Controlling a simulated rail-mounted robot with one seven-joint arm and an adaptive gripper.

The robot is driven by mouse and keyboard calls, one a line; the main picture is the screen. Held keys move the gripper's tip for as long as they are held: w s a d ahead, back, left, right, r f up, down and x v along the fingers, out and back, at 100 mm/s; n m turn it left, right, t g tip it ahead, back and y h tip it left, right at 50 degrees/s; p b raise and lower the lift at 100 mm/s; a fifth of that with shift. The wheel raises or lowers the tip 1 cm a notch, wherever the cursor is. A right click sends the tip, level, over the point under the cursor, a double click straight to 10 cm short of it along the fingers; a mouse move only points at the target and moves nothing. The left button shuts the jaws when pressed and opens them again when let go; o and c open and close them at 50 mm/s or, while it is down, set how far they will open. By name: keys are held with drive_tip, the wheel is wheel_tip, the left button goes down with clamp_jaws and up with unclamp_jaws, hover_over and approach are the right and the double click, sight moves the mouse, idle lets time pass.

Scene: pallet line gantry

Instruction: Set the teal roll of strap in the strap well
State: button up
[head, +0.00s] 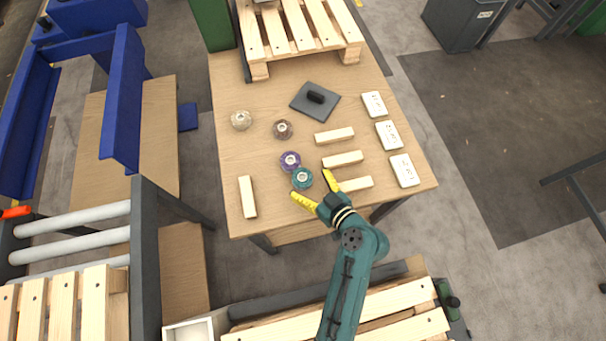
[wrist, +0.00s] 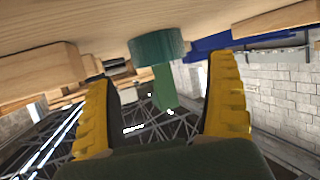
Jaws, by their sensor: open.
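The teal roll of strap (head: 302,178) lies on the wooden table, close beside a purple roll (head: 290,160). My gripper (head: 310,184) is open, with its yellow fingers reaching in from the table's front edge and the teal roll at the tips. In the wrist view the picture is upside down. The teal roll (wrist: 160,47) shows ahead between the open fingers (wrist: 166,90), and nothing is held. A white open-topped box (head: 189,331) is at the bottom left, partly cut off; I cannot tell whether it is the strap well.
Brown (head: 283,129) and beige (head: 241,120) rolls lie farther back. Wooden blocks (head: 343,159) lie right of the rolls, one very near my right finger; another block (head: 248,197) is at left. A dark plate with a handle (head: 315,98) and white labelled blocks (head: 388,135) lie behind and right.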

drive_tip(key=v, duration=0.8)
drive_tip(key=shift+p, duration=0.4)
drive_tip(key=w+r+t+h, duration=0.15)
drive_tip(key=w+r, duration=0.25)
drive_tip(key=r, duration=0.4)
drive_tip(key=w+r+t+h, duration=0.1)
drive_tip(key=w+r+h, duration=0.15)
drive_tip(key=r, duration=0.55)
wheel_tip(320, 180, up, 18)
drive_tip(key=m+t+h, duration=0.1)
drive_tip(key=m+t, duration=0.2)
drive_tip(key=t, duration=0.1)
drive_tip(key=shift+w+a+r, duration=0.2)
drive_tip(key=shift+w+a, duration=0.2)
drive_tip(key=shift+w, duration=0.05)
drive_tip(key=shift+o, duration=0.6)
drive_tip(key=s+a+r+m+t+h, duration=0.1)
drive_tip(key=s+r, duration=0.5)
drive_tip(key=r, duration=0.7)
drive_tip(key=m+t+h, duration=0.1)
drive_tip(key=m+t, duration=0.1)
drive_tip(key=t, duration=0.1)
drive_tip(key=shift+s+h, duration=0.2)
drive_tip(key=shift+h, duration=0.1)
drive_tip(key=shift+s+r+m, duration=0.2)
drive_tip(key=shift+m, duration=0.1)
